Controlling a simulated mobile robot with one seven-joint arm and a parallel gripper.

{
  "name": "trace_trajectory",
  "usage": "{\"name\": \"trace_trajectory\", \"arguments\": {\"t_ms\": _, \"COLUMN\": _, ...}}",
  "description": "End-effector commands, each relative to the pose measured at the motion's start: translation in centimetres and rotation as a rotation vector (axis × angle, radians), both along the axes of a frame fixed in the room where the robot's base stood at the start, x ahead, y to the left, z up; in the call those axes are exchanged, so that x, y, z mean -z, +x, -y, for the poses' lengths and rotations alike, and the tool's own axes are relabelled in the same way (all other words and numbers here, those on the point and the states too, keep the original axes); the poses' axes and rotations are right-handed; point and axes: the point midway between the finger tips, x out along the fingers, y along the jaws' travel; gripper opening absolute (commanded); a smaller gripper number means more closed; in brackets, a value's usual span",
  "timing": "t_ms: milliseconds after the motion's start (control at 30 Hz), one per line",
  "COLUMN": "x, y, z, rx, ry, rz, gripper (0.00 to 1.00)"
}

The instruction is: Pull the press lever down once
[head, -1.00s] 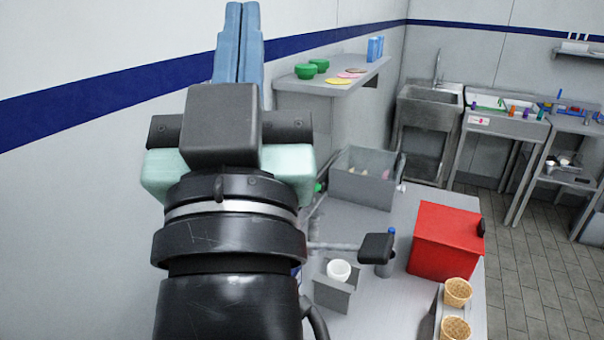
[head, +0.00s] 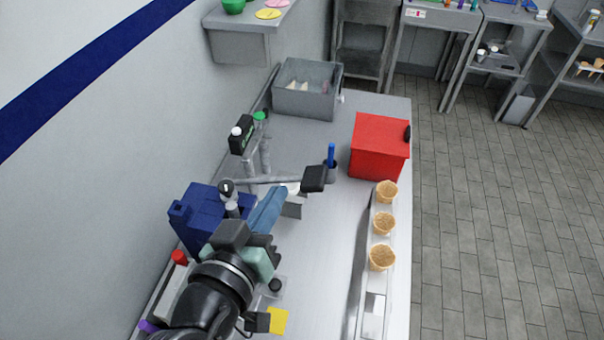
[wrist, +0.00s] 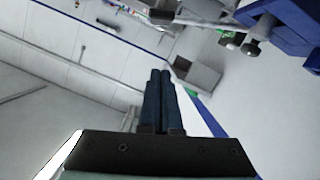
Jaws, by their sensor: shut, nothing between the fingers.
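A blue machine (head: 196,212) stands left of my gripper. A red box (head: 379,147) and a rail with several cones (head: 383,225) are to the right. A grey bin (head: 306,90) stands at the back; the counter (head: 325,255) is clear between my arm and the rail.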

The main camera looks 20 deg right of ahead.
Motion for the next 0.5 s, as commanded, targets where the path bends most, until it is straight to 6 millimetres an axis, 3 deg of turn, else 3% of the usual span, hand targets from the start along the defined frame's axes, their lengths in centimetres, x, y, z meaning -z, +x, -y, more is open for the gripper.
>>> {"name": "trace_trajectory", "arguments": {"t_ms": 167, "x": 0.3, "y": 1.0, "z": 0.9, "rx": 0.003, "ry": -0.002, "rz": 0.001, "gripper": 0.00}}
{"name": "trace_trajectory", "arguments": {"t_ms": 500, "x": 1.9, "y": 6.2, "z": 5.2, "rx": 0.004, "ry": -0.001, "rz": 0.003, "gripper": 0.00}}
